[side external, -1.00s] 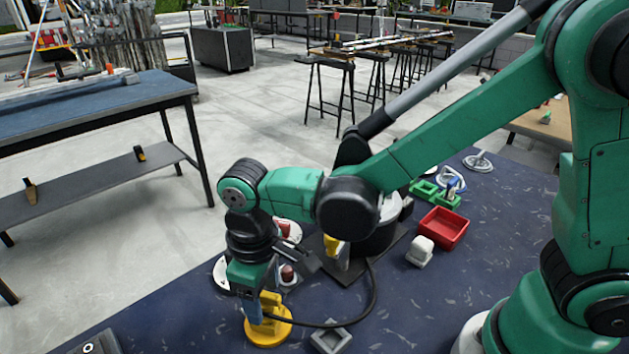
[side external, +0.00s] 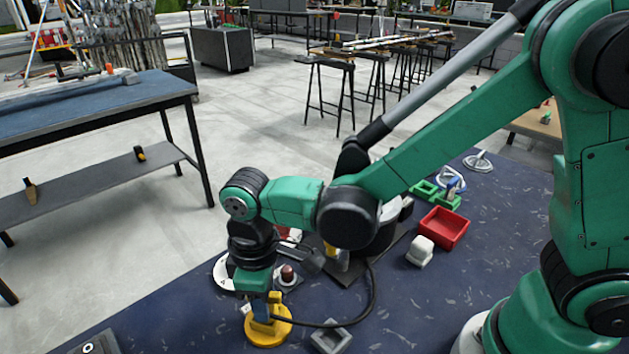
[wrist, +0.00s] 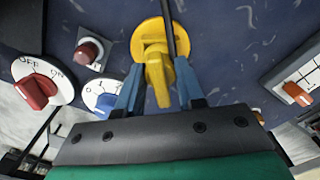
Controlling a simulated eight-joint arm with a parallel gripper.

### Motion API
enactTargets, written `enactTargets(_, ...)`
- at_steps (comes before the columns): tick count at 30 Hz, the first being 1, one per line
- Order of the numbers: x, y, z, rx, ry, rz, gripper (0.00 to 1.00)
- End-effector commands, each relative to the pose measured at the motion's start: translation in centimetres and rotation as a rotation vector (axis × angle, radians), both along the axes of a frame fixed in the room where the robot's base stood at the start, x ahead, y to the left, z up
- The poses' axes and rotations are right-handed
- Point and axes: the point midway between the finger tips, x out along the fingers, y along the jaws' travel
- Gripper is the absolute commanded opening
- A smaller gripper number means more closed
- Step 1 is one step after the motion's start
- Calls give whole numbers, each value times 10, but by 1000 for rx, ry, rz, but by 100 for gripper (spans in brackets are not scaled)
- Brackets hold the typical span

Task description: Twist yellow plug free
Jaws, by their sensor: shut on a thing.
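The yellow plug (side external: 266,331) stands on the blue mat at the lower middle of the side view, with a round base and a raised grip. In the wrist view, the plug (wrist: 157,68) shows its grip between my two blue-grey fingers. My gripper (wrist: 158,92) is shut on this grip, one finger on each side. In the side view, my gripper (side external: 262,312) points down onto the plug and hides part of its grip. A black cable (side external: 372,296) loops from the plug to the right. The plug's base appears to sit on the mat.
A red knob (side external: 287,274) and a white dial stand close behind my gripper. The wrist view shows an OFF/ON dial (wrist: 38,88) and a blue-knobbed dial (wrist: 104,97) on the left. A grey square block (side external: 331,338) lies right of the plug. A red tray (side external: 444,228) stands farther right.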

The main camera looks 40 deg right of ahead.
Motion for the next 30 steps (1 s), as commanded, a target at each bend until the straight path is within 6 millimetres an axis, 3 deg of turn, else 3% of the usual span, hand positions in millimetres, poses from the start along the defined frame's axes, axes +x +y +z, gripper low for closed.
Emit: enactTargets(30,0,0,0,-1,-1,937,0)
